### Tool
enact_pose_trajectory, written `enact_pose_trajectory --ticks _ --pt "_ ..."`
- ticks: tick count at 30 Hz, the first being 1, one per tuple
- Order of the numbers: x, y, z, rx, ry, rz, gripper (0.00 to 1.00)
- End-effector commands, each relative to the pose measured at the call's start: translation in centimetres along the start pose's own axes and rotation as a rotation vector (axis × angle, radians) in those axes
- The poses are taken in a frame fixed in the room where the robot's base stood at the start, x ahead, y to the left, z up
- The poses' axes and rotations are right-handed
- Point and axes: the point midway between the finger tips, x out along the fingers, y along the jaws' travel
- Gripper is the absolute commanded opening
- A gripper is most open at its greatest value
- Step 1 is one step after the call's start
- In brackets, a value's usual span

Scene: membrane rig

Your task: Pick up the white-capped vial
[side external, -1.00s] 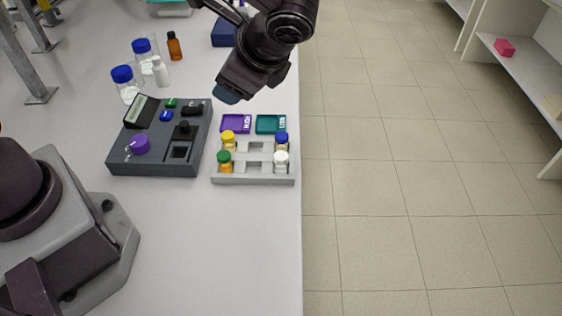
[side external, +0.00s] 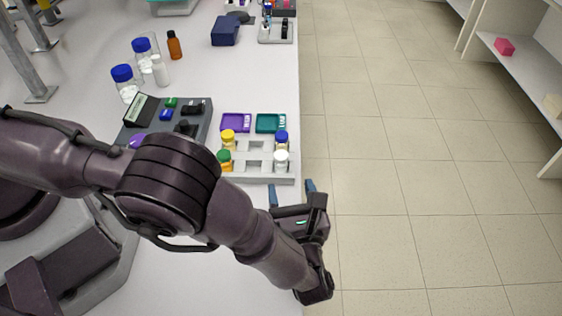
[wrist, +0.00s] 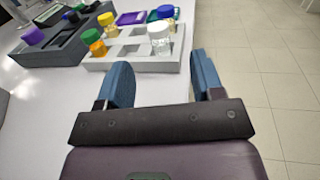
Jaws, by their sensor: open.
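The white-capped vial (side external: 281,160) stands upright in the front right slot of the pale grey rack (side external: 240,178). In the wrist view the white-capped vial (wrist: 159,38) stands just beyond my gripper, between the lines of its two fingers. My gripper (side external: 291,187) is open and empty at the bench's right edge, in front of the rack. Its blue fingers (wrist: 160,75) point toward the rack, apart from the vial.
The rack also holds a yellow-capped vial (side external: 228,138), a green-capped vial (side external: 224,160) and a blue-capped vial (side external: 281,138). Purple (side external: 236,122) and teal (side external: 270,122) trays lie behind. A dark device (side external: 195,122) stands left. The bench ends right of the rack.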

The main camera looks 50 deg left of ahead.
Motion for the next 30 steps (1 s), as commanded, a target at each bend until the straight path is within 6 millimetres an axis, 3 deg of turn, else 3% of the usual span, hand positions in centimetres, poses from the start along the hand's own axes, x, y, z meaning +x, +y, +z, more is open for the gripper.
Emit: enact_pose_trajectory --ticks 6,14,22,30 --pt "3.7 0.0 0.0 -0.001 0.001 0.003 0.61" --pt "5.2 0.1 0.1 0.0 0.003 0.004 0.61" --pt "9.1 0.3 0.2 0.0 0.002 0.005 0.61" --pt "9.7 0.3 0.2 0.0 0.003 0.002 0.61"
